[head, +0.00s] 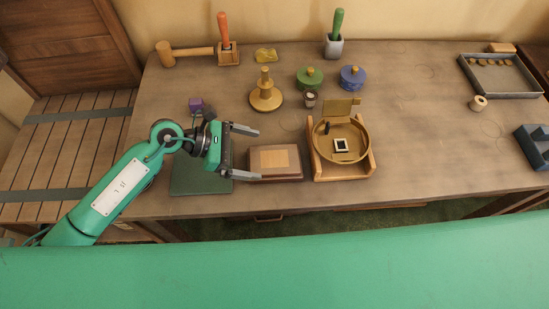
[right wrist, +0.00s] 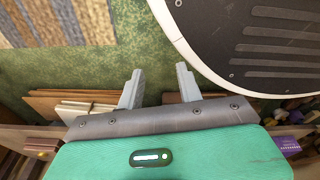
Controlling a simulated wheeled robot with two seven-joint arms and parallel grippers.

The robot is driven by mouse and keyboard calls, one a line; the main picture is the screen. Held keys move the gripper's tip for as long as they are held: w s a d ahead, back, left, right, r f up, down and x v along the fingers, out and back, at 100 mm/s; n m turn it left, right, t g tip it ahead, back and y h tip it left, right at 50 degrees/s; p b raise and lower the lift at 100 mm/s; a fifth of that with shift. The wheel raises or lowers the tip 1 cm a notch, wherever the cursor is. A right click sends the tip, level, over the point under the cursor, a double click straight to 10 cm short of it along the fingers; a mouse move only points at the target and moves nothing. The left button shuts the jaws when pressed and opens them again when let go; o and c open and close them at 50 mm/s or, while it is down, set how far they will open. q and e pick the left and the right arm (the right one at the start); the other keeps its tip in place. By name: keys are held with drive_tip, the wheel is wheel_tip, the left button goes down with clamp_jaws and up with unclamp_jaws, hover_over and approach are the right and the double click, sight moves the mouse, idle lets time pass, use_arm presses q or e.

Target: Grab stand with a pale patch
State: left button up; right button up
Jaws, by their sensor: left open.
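The stand with a pale patch (head: 285,177) is a low brown block near the table's front edge. A lighter tan rectangle lies on its top. My left gripper (head: 257,155) is at the stand's left side, pointing right, with its two fingers spread. One fingertip is toward the back of the stand, and the other overlaps its front left corner in the picture; I cannot tell whether they touch. My right gripper (right wrist: 160,82) shows only in the right wrist view. It is open, with nothing between its fingers, facing the floor area.
A round wooden tray in a cradle (head: 371,165) stands close to the stand's right. A dark green mat (head: 190,183) lies under the left gripper. A brass candlestick-like piece (head: 265,98) stands behind. Lidded pots (head: 310,78) and a mallet (head: 185,50) are farther back.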

sight(274, 158)
use_arm(q)
drive_tip(key=p+x, duration=0.1)
drive_tip(key=x, duration=0.4)
drive_tip(key=shift+a+f, duration=0.1)
drive_tip(key=shift+f, duration=0.05)
drive_tip(key=shift+d+f, duration=0.3)
use_arm(e)
drive_tip(key=s, duration=0.1)
drive_tip(key=s+d+f, duration=0.1)
drive_tip(key=s, duration=0.1)
drive_tip(key=shift+f, duration=0.2)
use_arm(q)
drive_tip(key=shift+w+r, duration=0.1)
drive_tip(key=c, duration=1)
